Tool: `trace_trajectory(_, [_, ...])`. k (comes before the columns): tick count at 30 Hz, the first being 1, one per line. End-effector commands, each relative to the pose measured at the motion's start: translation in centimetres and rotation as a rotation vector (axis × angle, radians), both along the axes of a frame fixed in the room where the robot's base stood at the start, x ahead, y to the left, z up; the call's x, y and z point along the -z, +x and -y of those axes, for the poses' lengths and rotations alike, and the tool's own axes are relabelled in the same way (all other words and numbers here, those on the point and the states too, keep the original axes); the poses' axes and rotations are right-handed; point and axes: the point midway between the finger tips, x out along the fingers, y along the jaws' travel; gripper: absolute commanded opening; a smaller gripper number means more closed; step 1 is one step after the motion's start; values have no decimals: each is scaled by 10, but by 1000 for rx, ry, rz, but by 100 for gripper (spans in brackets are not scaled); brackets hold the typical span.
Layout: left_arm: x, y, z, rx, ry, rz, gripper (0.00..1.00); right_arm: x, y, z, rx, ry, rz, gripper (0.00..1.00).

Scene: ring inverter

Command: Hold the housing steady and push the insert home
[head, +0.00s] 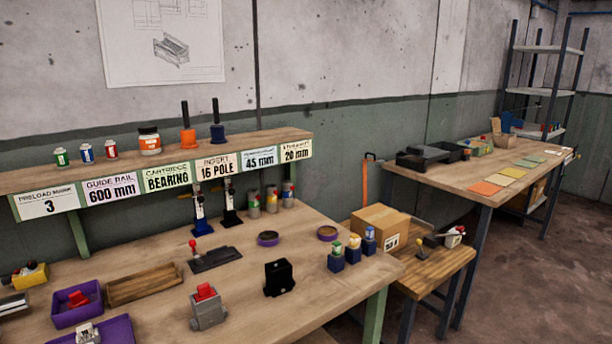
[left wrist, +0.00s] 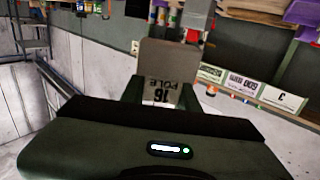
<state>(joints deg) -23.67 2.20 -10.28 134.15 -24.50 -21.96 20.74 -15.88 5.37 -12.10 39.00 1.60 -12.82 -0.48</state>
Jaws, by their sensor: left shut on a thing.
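My left gripper (left wrist: 160,92) shows only in the left wrist view, its dark body across the bottom. It is shut on a flat grey-brown piece (left wrist: 172,58), which stands out beyond the fingers. Upside-down "16 POLE" lettering shows between the fingers; I cannot tell for certain whether it is on that piece. In the head view a grey block with a red top (head: 207,308) and a black block (head: 278,278) stand upright on the workbench. I cannot tell which is the housing. No gripper shows in the head view; my right gripper is in neither view.
The workbench (head: 250,312) holds purple trays (head: 76,303), a wooden tray (head: 144,284), a dark plate (head: 215,259) and small navy blocks (head: 335,263). A labelled shelf (head: 245,143) runs behind. A lower table with a carton (head: 378,222) adjoins at right.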

Motion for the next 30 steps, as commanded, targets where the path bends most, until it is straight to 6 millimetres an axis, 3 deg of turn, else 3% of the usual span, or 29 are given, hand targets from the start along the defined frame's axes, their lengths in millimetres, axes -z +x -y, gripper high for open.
trace_trajectory(3, [-4,-12,-8,-17,0,-1,0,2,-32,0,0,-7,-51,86])
trace_trajectory(6, [-5,-16,-11,-23,0,1,0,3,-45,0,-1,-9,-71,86])
trace_trajectory(17, [-4,-18,-11,-24,-1,0,0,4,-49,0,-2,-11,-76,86])
trace_trajectory(20, [4,-30,-10,-22,-6,-7,0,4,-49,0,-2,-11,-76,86])
trace_trajectory(25, [21,-68,-10,-20,-9,-11,0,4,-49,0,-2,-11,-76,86])
trace_trajectory(26, [22,-75,-10,-20,-8,-9,0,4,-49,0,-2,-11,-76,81])
trace_trajectory(30, [25,-94,-11,-24,-3,-3,0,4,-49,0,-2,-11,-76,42])
